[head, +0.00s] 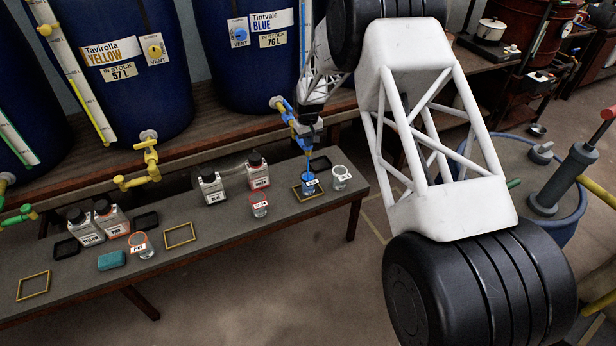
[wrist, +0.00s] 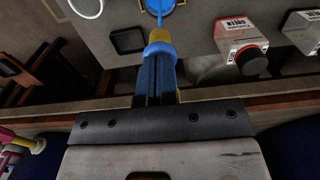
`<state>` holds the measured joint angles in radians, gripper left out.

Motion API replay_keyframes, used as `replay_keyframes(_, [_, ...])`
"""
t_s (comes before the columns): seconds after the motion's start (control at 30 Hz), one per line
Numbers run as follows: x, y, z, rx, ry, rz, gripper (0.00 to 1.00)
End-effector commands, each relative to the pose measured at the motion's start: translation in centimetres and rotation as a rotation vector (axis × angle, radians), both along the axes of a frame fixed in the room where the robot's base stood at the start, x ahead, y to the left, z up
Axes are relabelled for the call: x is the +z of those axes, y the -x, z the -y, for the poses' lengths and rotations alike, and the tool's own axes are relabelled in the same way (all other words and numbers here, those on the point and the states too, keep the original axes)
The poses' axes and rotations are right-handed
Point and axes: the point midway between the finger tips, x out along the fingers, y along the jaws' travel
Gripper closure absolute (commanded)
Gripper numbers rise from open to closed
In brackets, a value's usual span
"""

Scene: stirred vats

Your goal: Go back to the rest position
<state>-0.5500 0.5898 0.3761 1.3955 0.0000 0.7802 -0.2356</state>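My gripper (head: 308,138) is at the blue vat's tap (head: 287,112), above the right end of the bench. In the head view it is small and partly hidden by my arm. A labelled beaker (head: 310,186) with blue contents stands below, within a yellow square frame (head: 297,193). A thin blue line runs from the tap area down into the beaker; I cannot tell if it is liquid. In the wrist view dark fingers (wrist: 157,80) sit close together in line with yellow and blue parts (wrist: 160,46). I cannot tell whether they grip anything.
The bench (head: 205,240) carries several bottles, including one marked blue (head: 212,188), small labelled beakers (head: 260,207), a teal sponge (head: 111,260) and empty yellow frames (head: 179,236). Blue vats (head: 135,80) stand behind.

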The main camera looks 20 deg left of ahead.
Motion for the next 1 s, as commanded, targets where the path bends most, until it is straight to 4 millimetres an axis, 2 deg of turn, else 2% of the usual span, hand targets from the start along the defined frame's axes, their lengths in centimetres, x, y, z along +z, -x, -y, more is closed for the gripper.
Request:
replay_keyframes(0.67, [0.0,0.0,0.0,0.000,0.001,-0.001,1.00])
replay_keyframes(0.83, [1.3,0.0,0.0,0.000,0.000,0.000,1.00])
replay_keyframes(1.0, [3.5,0.0,0.0,0.000,-0.001,0.001,1.00])
